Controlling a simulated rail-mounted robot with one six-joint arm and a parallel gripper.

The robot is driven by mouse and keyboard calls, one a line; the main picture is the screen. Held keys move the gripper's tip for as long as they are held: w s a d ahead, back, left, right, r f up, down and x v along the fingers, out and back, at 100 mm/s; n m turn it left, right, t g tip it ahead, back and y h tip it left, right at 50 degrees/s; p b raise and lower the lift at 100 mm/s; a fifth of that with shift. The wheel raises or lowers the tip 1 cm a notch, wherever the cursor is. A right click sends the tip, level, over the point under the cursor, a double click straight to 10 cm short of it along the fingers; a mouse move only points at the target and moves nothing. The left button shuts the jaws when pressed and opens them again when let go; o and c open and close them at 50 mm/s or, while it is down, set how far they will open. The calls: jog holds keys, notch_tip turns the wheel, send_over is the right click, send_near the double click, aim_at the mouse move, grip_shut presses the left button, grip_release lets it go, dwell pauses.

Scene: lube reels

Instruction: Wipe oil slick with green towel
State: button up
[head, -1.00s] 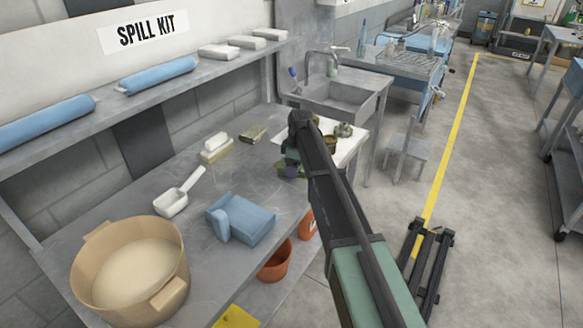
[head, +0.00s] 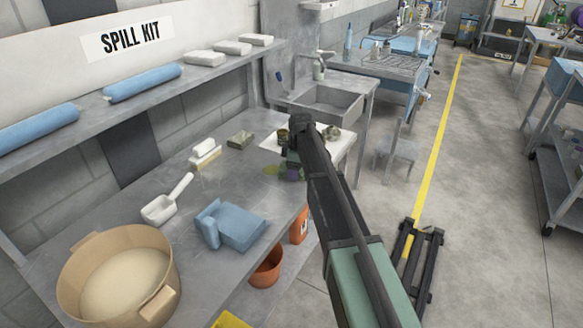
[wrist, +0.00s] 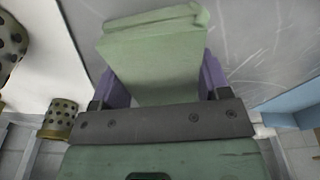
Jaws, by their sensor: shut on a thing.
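My gripper (head: 292,168) is over the bench's right end in the head view, largely behind my own arm. In the wrist view its purple fingers (wrist: 157,78) are shut on the green towel (wrist: 155,45), a pale green folded pad. A yellow-green patch, the oil slick (head: 270,169), shows on the grey bench just left of my gripper; part of it may be hidden by the gripper. The slick is not clear in the wrist view. I cannot tell whether the towel touches the bench.
A white mat (head: 268,146) with metal parts (head: 331,133) lies just beyond the gripper; a perforated part (wrist: 60,119) shows in the wrist view. A brush (head: 205,153), olive block (head: 240,139), scoop (head: 166,202), blue cloths (head: 232,224) and tub (head: 157,305) stand left and nearer.

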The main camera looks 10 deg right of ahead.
aim_at(279, 189)
jog(key=shift+s+a, duration=1)
jog(key=shift+s, duration=0.1)
jog(key=shift+s+a+f, duration=0.1)
jog(key=shift+s+a, duration=0.85)
jog(key=shift+s, duration=0.15)
jog(key=shift+s+a, duration=1.05)
jog(key=shift+a, duration=0.15)
notch_tip(279, 189, up, 6)
jog(key=p, duration=0.6)
jog(key=shift+d, duration=0.1)
notch_tip(279, 189, up, 3)
jog(key=p, duration=0.3)
